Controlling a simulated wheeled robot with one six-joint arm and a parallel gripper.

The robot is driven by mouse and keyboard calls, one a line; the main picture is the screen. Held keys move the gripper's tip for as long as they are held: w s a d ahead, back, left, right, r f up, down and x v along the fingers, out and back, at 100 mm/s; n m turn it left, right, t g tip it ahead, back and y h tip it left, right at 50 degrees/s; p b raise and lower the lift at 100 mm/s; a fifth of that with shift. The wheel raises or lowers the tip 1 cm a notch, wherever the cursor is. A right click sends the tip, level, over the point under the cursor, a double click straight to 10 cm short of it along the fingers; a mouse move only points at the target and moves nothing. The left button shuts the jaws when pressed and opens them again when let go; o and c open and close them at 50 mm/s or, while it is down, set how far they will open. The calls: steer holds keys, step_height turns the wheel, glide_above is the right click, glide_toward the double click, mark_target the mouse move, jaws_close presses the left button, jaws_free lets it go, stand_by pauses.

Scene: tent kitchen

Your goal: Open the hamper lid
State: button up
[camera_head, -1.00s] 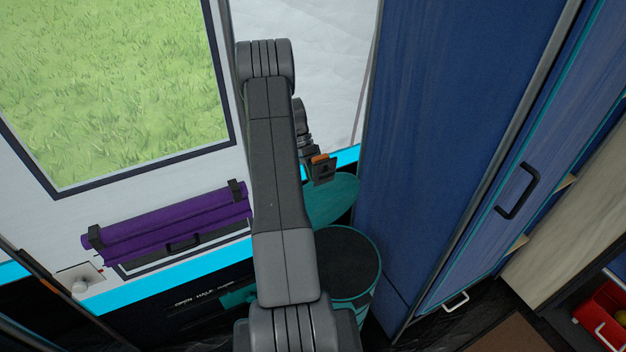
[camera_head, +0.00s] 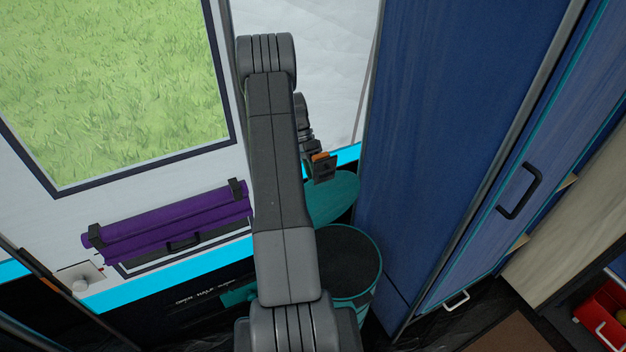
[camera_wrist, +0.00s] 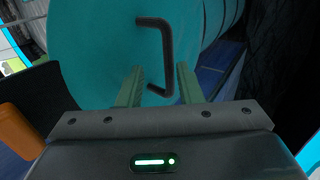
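The hamper (camera_head: 368,296) is a round teal bin standing on the floor, partly hidden behind my arm. Its top is uncovered and the dark inside shows. Its teal lid (camera_head: 335,200) is tilted up at the far side of the rim, near the wall. My gripper (camera_head: 322,178) is at the lid's upper part. In the wrist view, the lid (camera_wrist: 95,50) fills much of the picture and carries a black bar handle (camera_wrist: 168,50). My gripper (camera_wrist: 160,82) has its two greenish fingers apart, with the handle's lower end showing between them; I cannot tell whether they touch it.
A tall blue cabinet (camera_head: 440,130) stands close to the right of the hamper. The white tent wall (camera_head: 320,50) is behind. A purple roll (camera_head: 170,218) hangs below the window at left. A red container (camera_head: 603,325) is at lower right.

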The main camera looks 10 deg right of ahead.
step_height(320, 180, up, 8)
steer(key=shift+f, duration=0.15)
stand_by(0.3)
steer(key=f, duration=0.6)
steer(key=s+f, duration=0.1)
steer(key=f, duration=0.2)
steer(key=shift+s+d+f, duration=0.1)
steer(key=shift+d+f, duration=0.1)
